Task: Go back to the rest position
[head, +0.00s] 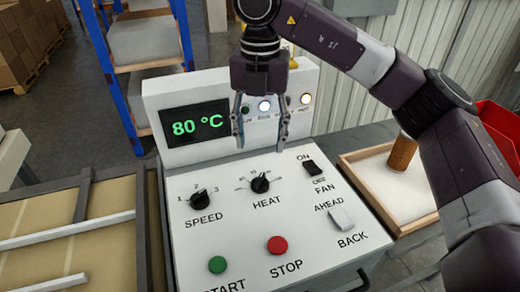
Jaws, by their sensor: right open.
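My right gripper (260,134) hangs over the white control panel (180,245), above the heat knob (260,183), open and empty with its fingers pointing down. It looks apart from the knob. My right arm comes in from the right and crosses the upper right of the view. The display (197,124) reads 80 °C in green. The fan switch (309,167) and the white ahead/back switch (341,218) are to the right of the knob. My left gripper does not show.
A speed knob (201,200), a green start button (217,265) and a red stop button (278,245) are on the panel. A wooden tray (357,181) with a brown cylinder (402,153) is at right, partly behind my arm. A conveyor (65,232) lies at left.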

